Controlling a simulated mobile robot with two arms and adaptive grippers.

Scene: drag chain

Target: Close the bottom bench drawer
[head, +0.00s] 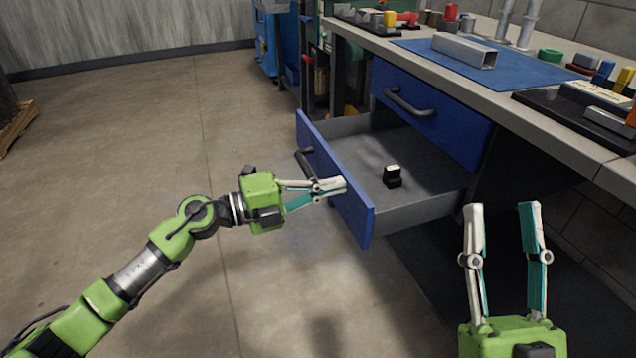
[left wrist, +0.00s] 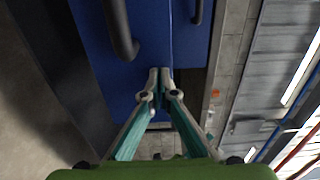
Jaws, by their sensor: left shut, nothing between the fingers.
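The bottom bench drawer (head: 325,170) is pulled out, with a blue front, a dark handle (head: 304,163) and a grey inside. A small black object with a light top (head: 392,176) lies in it. My left gripper (head: 342,186) is shut and empty, its fingertips at the outer face of the drawer front, right of the handle; I cannot tell if they touch it. In the left wrist view the shut fingertips (left wrist: 159,72) are in front of the blue panel (left wrist: 110,70), beside a dark handle (left wrist: 121,30). My right gripper (head: 503,208) is open and empty, right of the drawer.
The upper blue drawer (head: 430,112) is shut under the bench top (head: 480,92). A blue mat (head: 520,75) with a metal channel (head: 464,50) and several small parts lie on top. A blue cabinet (head: 270,40) stands behind.

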